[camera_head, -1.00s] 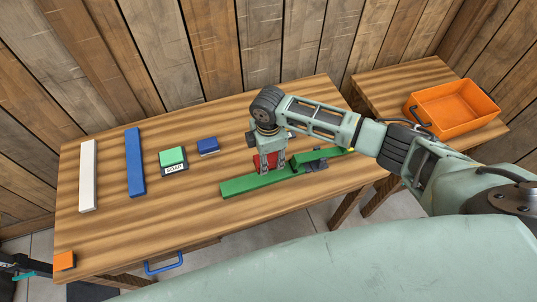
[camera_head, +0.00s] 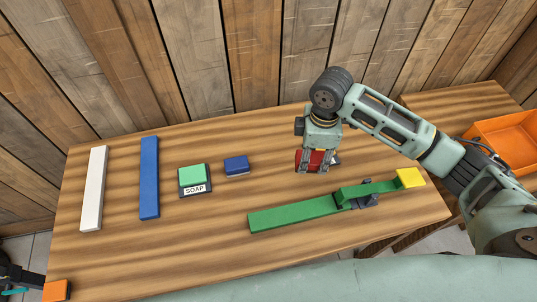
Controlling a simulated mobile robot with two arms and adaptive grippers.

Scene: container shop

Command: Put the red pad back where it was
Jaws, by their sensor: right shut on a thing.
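The red pad (camera_head: 317,159) is between the fingers of my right gripper (camera_head: 313,168), which is shut on it. The gripper points down over the table, behind the green bar (camera_head: 295,212). I cannot tell how far the pad is above the tabletop. Part of the pad is hidden by the fingers. A small grey thing shows just right of the gripper, partly hidden. The green bar lies at the front right, with a dark clamp-like part (camera_head: 363,201) and a yellow end piece (camera_head: 410,178). My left gripper (camera_head: 18,280) shows only in part at the lower left edge.
On the wooden table (camera_head: 210,250) lie a white bar (camera_head: 94,190), a blue bar (camera_head: 149,180), a green pad (camera_head: 192,175) on a block labelled SOAP, a blue pad (camera_head: 237,165) and an orange block (camera_head: 56,290). An orange bin (camera_head: 505,142) stands right.

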